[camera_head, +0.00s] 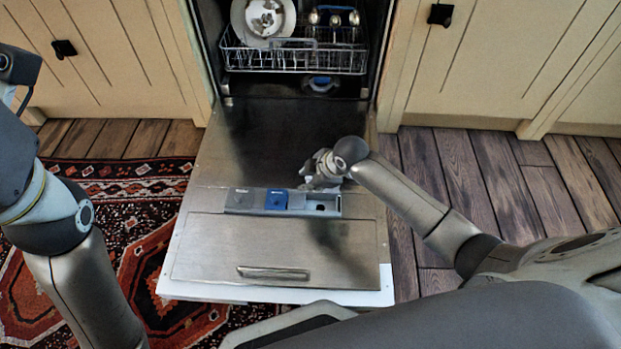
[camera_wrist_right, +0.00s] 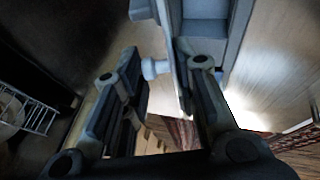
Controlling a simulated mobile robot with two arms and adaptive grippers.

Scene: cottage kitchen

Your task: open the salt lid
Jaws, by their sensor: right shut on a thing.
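The dishwasher door (camera_head: 210,240) lies folded down, with a grey dispenser panel (camera_head: 296,209) set across it. The panel has a grey round part at its left, a blue cap (camera_head: 276,199) in the middle and a dark opening (camera_head: 320,207) at its right end. My right gripper (camera_head: 318,176) is at the far edge of that right end. In the right wrist view its fingers (camera_wrist_right: 163,88) are on either side of a thin pale plate with a small knob, which appears to be the salt lid (camera_wrist_right: 177,66), raised off the opening. My left gripper is out of view.
The dishwasher's lower rack (camera_head: 290,60) holds a plate (camera_head: 262,20) and other dishes behind the door. Cream cabinets (camera_head: 490,60) stand on both sides. A patterned red rug (camera_head: 150,250) lies at the left, and bare wooden floor (camera_head: 470,175) at the right.

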